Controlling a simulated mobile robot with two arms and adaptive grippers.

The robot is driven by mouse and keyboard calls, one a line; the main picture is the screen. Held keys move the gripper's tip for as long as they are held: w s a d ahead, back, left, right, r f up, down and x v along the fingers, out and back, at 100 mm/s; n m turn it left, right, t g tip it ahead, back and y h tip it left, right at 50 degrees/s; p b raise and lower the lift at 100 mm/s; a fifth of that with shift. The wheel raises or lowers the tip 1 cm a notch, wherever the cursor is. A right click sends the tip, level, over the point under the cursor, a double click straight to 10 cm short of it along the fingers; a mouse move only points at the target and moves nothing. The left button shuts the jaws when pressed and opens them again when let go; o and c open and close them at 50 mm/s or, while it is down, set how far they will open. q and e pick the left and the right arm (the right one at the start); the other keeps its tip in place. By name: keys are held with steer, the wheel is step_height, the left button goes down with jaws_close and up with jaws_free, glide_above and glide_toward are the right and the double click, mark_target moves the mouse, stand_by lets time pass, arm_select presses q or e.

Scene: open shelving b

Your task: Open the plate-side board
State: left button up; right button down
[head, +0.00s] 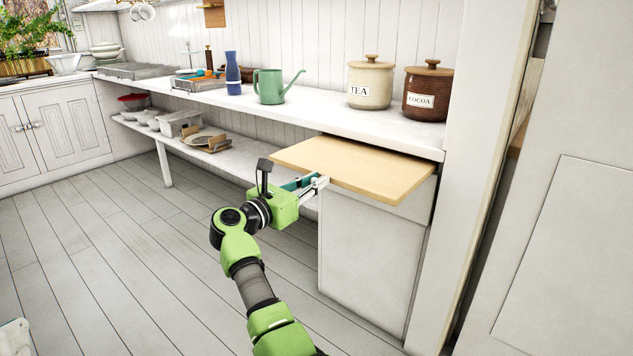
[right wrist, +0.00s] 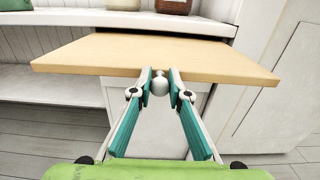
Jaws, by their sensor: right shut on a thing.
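The light wooden board (head: 355,167) sticks out from just under the white counter top, above a white cabinet. It also shows in the right wrist view (right wrist: 150,55), where it spans most of the width. My right gripper (head: 318,182) is at the board's front edge. In the right wrist view my right gripper (right wrist: 160,85) has its teal fingers shut on a round metal knob (right wrist: 160,87) at the middle of that edge. My left gripper is not in view.
On the counter (head: 325,120) stand a TEA jar (head: 371,82), a COCOA jar (head: 427,92), a green watering can (head: 272,87) and a blue bottle (head: 232,74). A lower shelf holds dishes. A white panel (head: 560,220) stands at the right.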

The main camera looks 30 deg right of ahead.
steer(key=c, duration=1.9)
jaws_free()
step_height(320, 180, up, 10)
steer(key=shift+f, duration=0.1)
